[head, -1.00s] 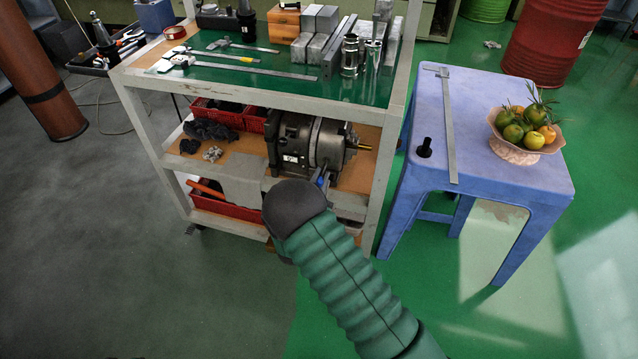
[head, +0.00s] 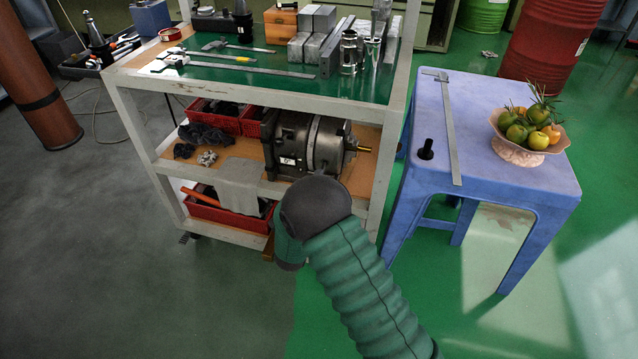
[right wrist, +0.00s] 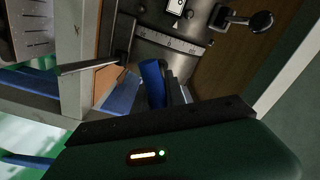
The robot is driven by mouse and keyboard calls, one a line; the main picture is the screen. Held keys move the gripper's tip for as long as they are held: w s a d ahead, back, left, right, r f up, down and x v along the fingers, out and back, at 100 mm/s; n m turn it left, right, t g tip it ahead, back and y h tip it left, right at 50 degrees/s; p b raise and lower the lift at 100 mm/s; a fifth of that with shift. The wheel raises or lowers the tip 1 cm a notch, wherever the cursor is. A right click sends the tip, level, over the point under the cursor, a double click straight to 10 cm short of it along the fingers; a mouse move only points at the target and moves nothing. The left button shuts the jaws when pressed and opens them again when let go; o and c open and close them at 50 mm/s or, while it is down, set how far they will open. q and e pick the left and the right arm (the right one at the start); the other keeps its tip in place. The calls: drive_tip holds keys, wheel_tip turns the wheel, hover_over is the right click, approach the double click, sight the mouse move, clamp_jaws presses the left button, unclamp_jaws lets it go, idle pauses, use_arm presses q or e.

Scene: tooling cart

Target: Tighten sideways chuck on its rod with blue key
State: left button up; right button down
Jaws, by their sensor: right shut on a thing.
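The dividing head (head: 290,140) lies on the cart's middle shelf. In the right wrist view the rod (right wrist: 88,67) points left. My right gripper (right wrist: 156,92) is shut on the blue key (right wrist: 152,80), just in front of the machine. In the head view my own wrist hides the gripper and key. I cannot tell whether the key's tip sits in the chuck. My left gripper is not in view.
The cart's post (head: 392,150) stands close right of the rod, and the upper shelf (head: 250,88) covers the machine. A blue table (head: 485,180) with a fruit bowl (head: 520,152) stands right.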

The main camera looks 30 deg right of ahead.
drive_tip(key=shift+a, duration=0.1)
idle(0.3)
drive_tip(key=shift+v, duration=0.85)
drive_tip(key=shift+s+a+r, duration=0.1)
drive_tip(key=shift+r, duration=0.05)
drive_tip(key=v, duration=0.6)
drive_tip(key=shift+p, duration=0.35)
drive_tip(key=shift+r, duration=0.1)
